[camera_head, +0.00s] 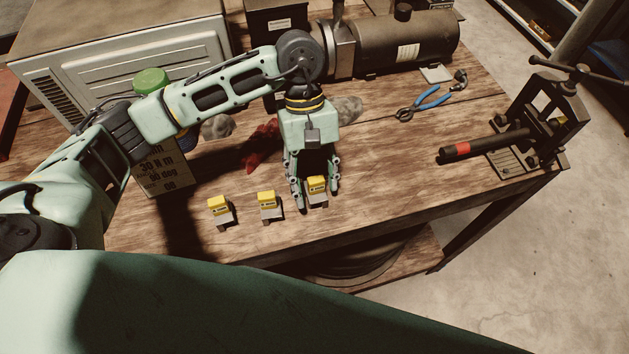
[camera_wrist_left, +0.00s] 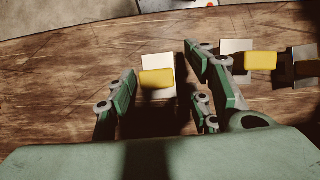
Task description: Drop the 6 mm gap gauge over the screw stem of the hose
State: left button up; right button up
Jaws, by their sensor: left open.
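Three small gauges with yellow tops and grey metal feet stand in a row near the front edge of the bench: a left one (camera_head: 218,204), a middle one (camera_head: 267,199) and a right one (camera_head: 317,185). Their labels are too small to read, so I cannot tell which is 6 mm. My left gripper (camera_head: 317,205) is open, pointing down, with its fingers either side of the right gauge. In the left wrist view this gauge (camera_wrist_left: 156,79) sits between the fingers, apparently unheld. A black hose (camera_head: 490,146) with a red band lies in the crimper (camera_head: 545,125) at right. My right gripper is out of view.
Blue-handled pliers (camera_head: 430,101) lie at the back right. A red object (camera_head: 262,147) and grey lumps lie behind the gripper. A sign board (camera_head: 163,170) stands at left, and a dark cylindrical machine (camera_head: 405,42) at the back. The bench between gauges and crimper is clear.

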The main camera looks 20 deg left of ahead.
pick_arm(q)
jog(key=b+v, duration=0.3)
jog(key=v, duration=0.8)
jog(key=shift+b, duration=0.3)
jog(key=shift+r, duration=0.1)
